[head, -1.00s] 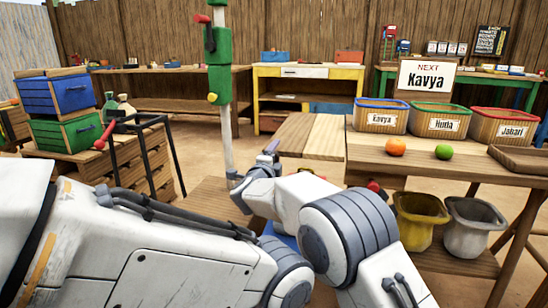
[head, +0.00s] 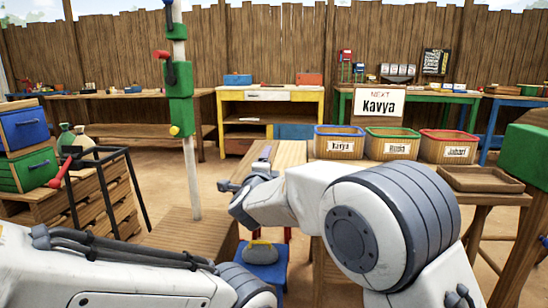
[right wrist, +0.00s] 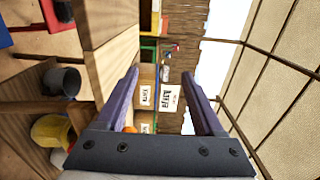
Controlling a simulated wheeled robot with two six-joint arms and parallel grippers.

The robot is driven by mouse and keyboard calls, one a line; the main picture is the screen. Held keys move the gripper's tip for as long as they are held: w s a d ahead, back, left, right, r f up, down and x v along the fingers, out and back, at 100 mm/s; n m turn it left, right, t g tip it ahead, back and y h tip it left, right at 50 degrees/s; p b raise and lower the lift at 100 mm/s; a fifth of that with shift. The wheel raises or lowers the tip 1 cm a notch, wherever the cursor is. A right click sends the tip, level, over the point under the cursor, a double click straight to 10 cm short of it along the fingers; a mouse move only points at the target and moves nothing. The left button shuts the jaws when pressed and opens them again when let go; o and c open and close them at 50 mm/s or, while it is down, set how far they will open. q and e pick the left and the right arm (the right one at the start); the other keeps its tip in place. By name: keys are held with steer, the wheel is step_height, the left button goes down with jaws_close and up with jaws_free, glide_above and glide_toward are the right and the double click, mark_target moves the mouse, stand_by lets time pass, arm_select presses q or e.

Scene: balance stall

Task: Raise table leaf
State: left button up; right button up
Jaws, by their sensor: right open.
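The table leaf (head: 288,153), made of wooden planks, extends from the left end of the wooden table (head: 500,199) in the head view. It looks roughly level with the tabletop; its supports are mostly hidden by my arm. My right gripper (head: 265,153) appears over the leaf's left part in the head view; I cannot tell whether it touches. In the right wrist view my right gripper (right wrist: 163,100) is open, with nothing held between its fingers. The picture there is turned sideways, with the wooden surface (right wrist: 113,65) to the left. My left gripper is out of view.
Bins labelled Kavya (head: 339,143), Huda (head: 391,144) and Jabari (head: 448,147) stand on the table, beside a wooden tray (head: 482,178). A blue stool (head: 270,275) is below the leaf. A pole (head: 190,170) stands left. Yellow (right wrist: 50,132) and grey (right wrist: 62,82) buckets are below the table.

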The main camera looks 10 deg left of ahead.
steer(key=shift+s+d+r, duration=0.2)
steer(key=shift+d+r, duration=0.05)
steer(key=shift+d, duration=0.25)
steer(key=shift+s+d+r, duration=0.2)
steer(key=shift+d+r, duration=0.05)
steer(key=shift+d, duration=0.25)
